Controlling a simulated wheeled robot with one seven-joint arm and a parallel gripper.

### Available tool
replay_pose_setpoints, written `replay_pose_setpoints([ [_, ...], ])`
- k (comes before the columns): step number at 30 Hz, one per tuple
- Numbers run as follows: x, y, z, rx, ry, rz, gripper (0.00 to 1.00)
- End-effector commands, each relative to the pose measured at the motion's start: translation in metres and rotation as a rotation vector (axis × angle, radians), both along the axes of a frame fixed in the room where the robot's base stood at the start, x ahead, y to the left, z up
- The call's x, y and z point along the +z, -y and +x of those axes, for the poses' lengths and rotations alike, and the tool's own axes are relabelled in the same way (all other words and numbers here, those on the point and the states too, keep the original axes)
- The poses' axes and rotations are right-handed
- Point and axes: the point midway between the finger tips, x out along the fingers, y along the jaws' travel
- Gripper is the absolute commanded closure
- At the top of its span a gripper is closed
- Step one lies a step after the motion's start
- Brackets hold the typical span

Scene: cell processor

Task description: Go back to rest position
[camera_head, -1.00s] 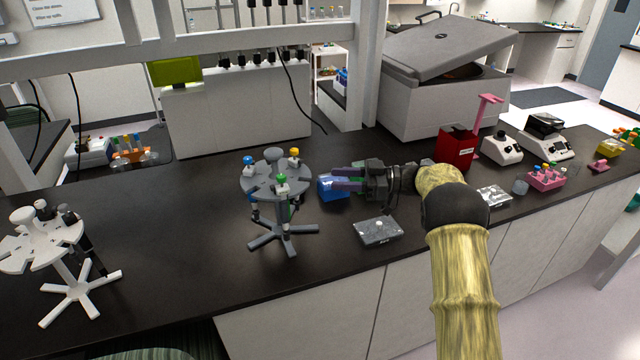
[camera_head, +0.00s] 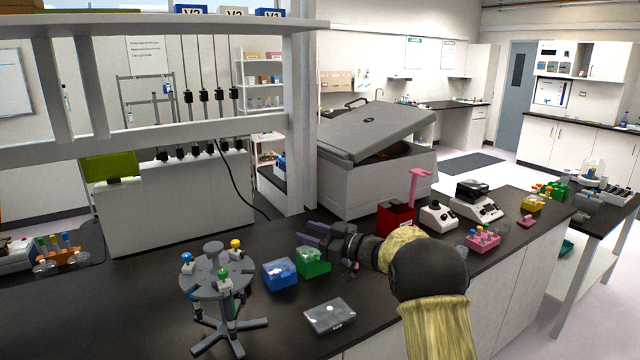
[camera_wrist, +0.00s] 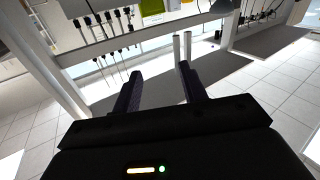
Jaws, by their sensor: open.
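My gripper (camera_head: 311,236) is open and empty in the head view. It is above the black bench (camera_head: 130,290), just behind a blue tip box (camera_head: 280,273) and a green tip box (camera_head: 313,261). In the wrist view my gripper's two dark fingers (camera_wrist: 158,92) stand apart with nothing between them. Beyond them that view shows the shelf frame and a tiled floor. My arm reaches in from the lower right of the head view.
A grey pipette stand (camera_head: 217,282) stands left of the blue box. A flat grey box (camera_head: 329,316) lies in front. A red container (camera_head: 395,218), a pink tube rack (camera_head: 483,239) and a large grey machine (camera_head: 375,185) are to the right.

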Motion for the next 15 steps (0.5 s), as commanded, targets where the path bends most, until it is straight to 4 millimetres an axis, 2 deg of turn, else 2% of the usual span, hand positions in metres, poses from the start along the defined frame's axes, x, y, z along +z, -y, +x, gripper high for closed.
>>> replay_pose_setpoints([
  [4, 0.009, 0.04, 0.006, -0.291, -0.051, -0.044, 0.58],
  [8, 0.0, 0.081, -0.006, -0.521, -0.147, -0.113, 0.58],
  [11, -0.015, 0.11, -0.028, -0.672, -0.249, -0.179, 0.58],
  [15, -0.044, 0.148, -0.08, -0.842, -0.434, -0.288, 0.58],
])
